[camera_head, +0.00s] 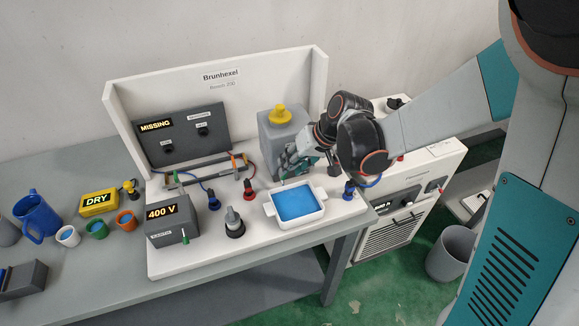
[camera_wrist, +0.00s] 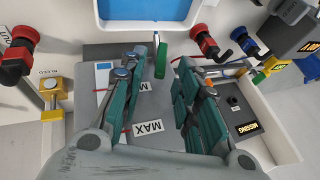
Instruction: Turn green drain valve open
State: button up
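The green drain valve handle (camera_wrist: 160,61) shows in the wrist view as a small upright lever below the blue-filled tray. It lies between the fingertips of my gripper (camera_wrist: 161,66), with a visible gap on either side. My gripper is open and holds nothing. In the head view my gripper (camera_head: 299,163) is at the front of the grey tank (camera_head: 272,128) with a yellow cap (camera_head: 280,114). It largely hides the valve there. The tank's MAX label (camera_wrist: 148,127) shows between the fingers in the wrist view.
A white tray of blue liquid (camera_head: 322,208) stands just in front of the tank. The 400 V box (camera_head: 172,222), a MISSING panel (camera_head: 180,135) and several cups stand further left.

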jog(key=shift+x, duration=1)
grip_shut()
jog(key=shift+s+a+r+n+t+h, duration=0.15)
jog(key=shift+a+h, duration=0.15)
jog(key=shift+h, duration=0.4)
jog(key=shift+s+a+f+n+t+h, duration=0.1)
jog(key=shift+a+t+h, duration=0.2)
jog(key=shift+h, duration=0.4)
jog(key=shift+s+a+r+n+t+h, duration=0.15)
jog(key=shift+a+h, duration=0.2)
jog(key=shift+h, duration=0.35)
jog(key=shift+w, duration=0.15)
